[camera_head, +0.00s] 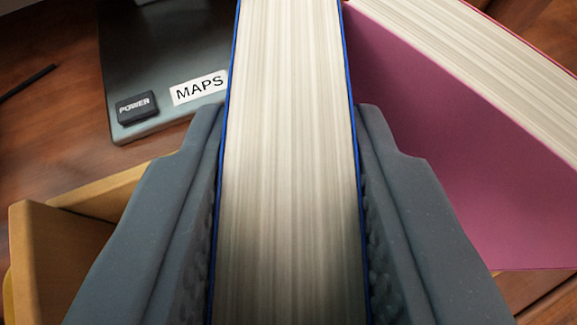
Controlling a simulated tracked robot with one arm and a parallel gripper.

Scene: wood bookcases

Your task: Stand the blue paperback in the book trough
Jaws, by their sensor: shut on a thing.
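The blue paperback (290,140) fills the middle of the view, its cream page edges facing me and thin blue covers showing at both sides. My gripper (290,215) is shut on it, one dark grey finger against each cover. The book's far end runs out of the top of the frame and its near end out of the bottom. A tan wooden piece with raised walls (60,240) shows at the lower left, partly hidden by my left finger. I cannot tell whether it is the book trough.
A dark slab (160,60) with a "MAPS" label and a black "POWER" block lies on the wood surface (40,110) at the upper left. A pink-covered book (450,150) is close on the right. A thin dark stick (28,82) lies at the far left.

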